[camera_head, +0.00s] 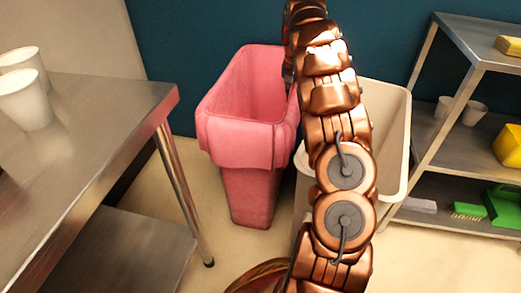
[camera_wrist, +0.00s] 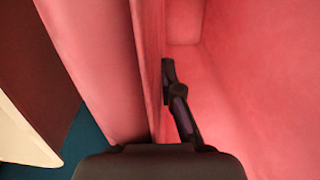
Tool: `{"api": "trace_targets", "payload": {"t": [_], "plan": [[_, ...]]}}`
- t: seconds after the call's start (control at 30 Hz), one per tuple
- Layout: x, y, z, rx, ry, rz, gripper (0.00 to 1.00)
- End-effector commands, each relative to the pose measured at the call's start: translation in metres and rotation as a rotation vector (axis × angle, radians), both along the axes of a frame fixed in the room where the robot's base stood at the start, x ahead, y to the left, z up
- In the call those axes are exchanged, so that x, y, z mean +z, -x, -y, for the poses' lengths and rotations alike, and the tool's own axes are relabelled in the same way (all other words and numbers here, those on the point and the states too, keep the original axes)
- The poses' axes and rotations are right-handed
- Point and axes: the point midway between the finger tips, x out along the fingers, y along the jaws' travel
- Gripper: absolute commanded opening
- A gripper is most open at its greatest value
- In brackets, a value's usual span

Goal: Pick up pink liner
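The pink liner (camera_head: 219,142) lines a tall bin, its upper band folded over the outside of the rim. Its inside and its rim fill much of the wrist view (camera_wrist: 250,90). My gripper (camera_wrist: 164,75) is at the rim on the liner's right side in the head view, where my arm mostly hides it. One dark finger reaches down inside the liner, angled in so that its tip lies against the wall. The other finger is hidden by the pink wall. The gripper looks shut on the liner's edge.
A cream bin (camera_head: 394,125) stands right beside the pink one, partly behind my arm. A steel table (camera_head: 95,125) with white cups (camera_head: 24,100) is at the left. A metal shelf (camera_head: 450,130) with yellow and green items is at the right.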

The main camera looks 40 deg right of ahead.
Motion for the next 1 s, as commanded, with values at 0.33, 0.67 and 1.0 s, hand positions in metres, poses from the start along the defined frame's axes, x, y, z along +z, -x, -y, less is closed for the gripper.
{"api": "trace_targets", "payload": {"t": [0.33,0.67,1.0], "plan": [[0.000,0.000,0.000,0.000,0.001,-0.001,0.00],[0.002,0.000,0.000,0.000,0.001,0.000,0.00],[0.053,-0.001,0.000,0.002,0.001,0.003,0.00]]}}
